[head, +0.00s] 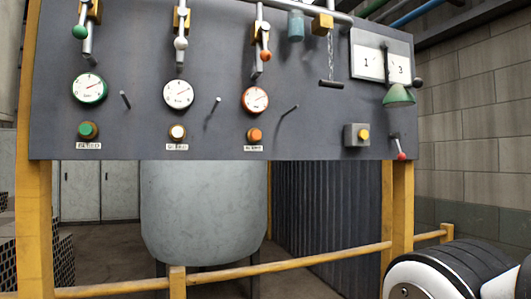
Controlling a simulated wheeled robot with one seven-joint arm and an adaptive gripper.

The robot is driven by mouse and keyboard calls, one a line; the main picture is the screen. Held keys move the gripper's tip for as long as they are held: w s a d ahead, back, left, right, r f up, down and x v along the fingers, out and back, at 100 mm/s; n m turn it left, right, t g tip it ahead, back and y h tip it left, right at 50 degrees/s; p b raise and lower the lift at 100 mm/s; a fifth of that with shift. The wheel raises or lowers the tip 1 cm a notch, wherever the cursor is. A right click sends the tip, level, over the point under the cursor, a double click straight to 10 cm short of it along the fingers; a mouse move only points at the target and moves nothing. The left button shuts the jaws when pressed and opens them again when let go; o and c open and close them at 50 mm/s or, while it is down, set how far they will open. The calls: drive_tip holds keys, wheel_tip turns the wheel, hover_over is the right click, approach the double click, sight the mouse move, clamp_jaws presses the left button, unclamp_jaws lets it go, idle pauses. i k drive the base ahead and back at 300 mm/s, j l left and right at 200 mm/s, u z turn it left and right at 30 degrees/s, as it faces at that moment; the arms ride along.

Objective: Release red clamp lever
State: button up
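A small lever with a red ball knob (401,155) sits at the lower right corner of the dark grey panel (210,125). Its short arm slants down to the right from a mount on the panel, and the knob hangs near the panel's bottom edge. An orange-red knob (265,56) also shows on a valve handle at the top middle. I cannot tell the clamp mechanism from this view. My gripper is not in view; only a white and black part of my arm shows at the bottom right.
The panel carries gauges (178,93), push buttons (178,132), thin pegs and a green cone (399,95) above the red-knobbed lever. A grey box with a yellow button (363,134) is to its left. Yellow posts and a yellow rail (280,266) stand below. A grey tank (205,210) is behind.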

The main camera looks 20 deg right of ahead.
sight(395, 136)
drive_tip(key=l+z, duration=0.15)
drive_tip(key=z, duration=0.9)
